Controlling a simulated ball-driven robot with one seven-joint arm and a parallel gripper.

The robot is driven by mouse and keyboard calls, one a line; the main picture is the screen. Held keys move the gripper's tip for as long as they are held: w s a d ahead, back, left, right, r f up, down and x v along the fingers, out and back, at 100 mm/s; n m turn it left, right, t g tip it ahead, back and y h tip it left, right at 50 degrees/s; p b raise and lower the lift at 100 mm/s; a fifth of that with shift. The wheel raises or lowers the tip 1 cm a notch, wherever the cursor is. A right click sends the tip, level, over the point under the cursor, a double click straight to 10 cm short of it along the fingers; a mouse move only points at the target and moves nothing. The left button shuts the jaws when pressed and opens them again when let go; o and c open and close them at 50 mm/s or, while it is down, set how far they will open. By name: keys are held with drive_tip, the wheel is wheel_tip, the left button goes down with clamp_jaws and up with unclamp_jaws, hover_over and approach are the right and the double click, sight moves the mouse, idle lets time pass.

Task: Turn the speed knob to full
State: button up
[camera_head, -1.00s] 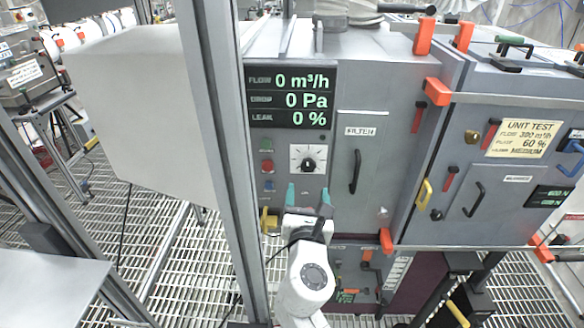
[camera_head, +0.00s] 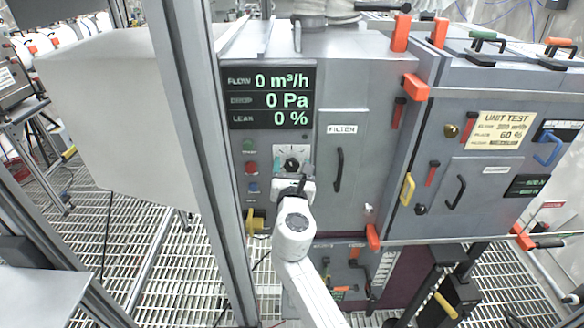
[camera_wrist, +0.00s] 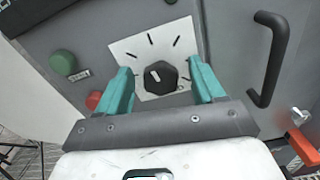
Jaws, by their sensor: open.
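The speed knob is a black knob (camera_wrist: 161,78) with a white pointer mark on a white dial plate (camera_wrist: 128,48) with black tick marks. In the wrist view its pointer is toward the upper left. My gripper (camera_wrist: 162,82) is open, with one teal finger on each side of the knob and visible gaps between fingers and knob. In the head view the knob (camera_head: 291,164) shows just above my gripper (camera_head: 293,176), which hides the lower part of the dial. Whether the fingertips reach past the knob's face I cannot tell.
Green (camera_wrist: 63,62) and red (camera_wrist: 94,101) buttons sit left of the dial. A black door handle (camera_wrist: 268,60) stands out on the right. The display (camera_head: 268,97) above reads 0 m³/h, 0 Pa and 0 %. A steel post (camera_head: 195,150) stands to the left.

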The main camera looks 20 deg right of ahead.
drive_tip(key=c, duration=1.1)
drive_tip(key=shift+o, duration=0.2)
drive_tip(key=shift+m, duration=0.3)
drive_tip(key=m+b, duration=0.3)
drive_tip(key=shift+d+f, duration=0.1)
drive_tip(key=shift+f, duration=0.05)
drive_tip(key=m+b, duration=0.2)
drive_tip(key=m, duration=0.1)
drive_tip(key=m+b, duration=0.1)
drive_tip(key=m, duration=0.2)
drive_tip(key=shift+s+d+f+b, duration=0.1)
drive_tip(key=shift+f+b, duration=0.05)
drive_tip(key=shift+b, duration=0.2)
drive_tip(key=m+b, duration=0.4)
drive_tip(key=m, duration=0.1)
drive_tip(key=shift+f, duration=0.15)
drive_tip(key=shift+d+m+b, duration=0.1)
drive_tip(key=shift+m+b, duration=2.05)
drive_tip(key=shift+m, duration=0.55)
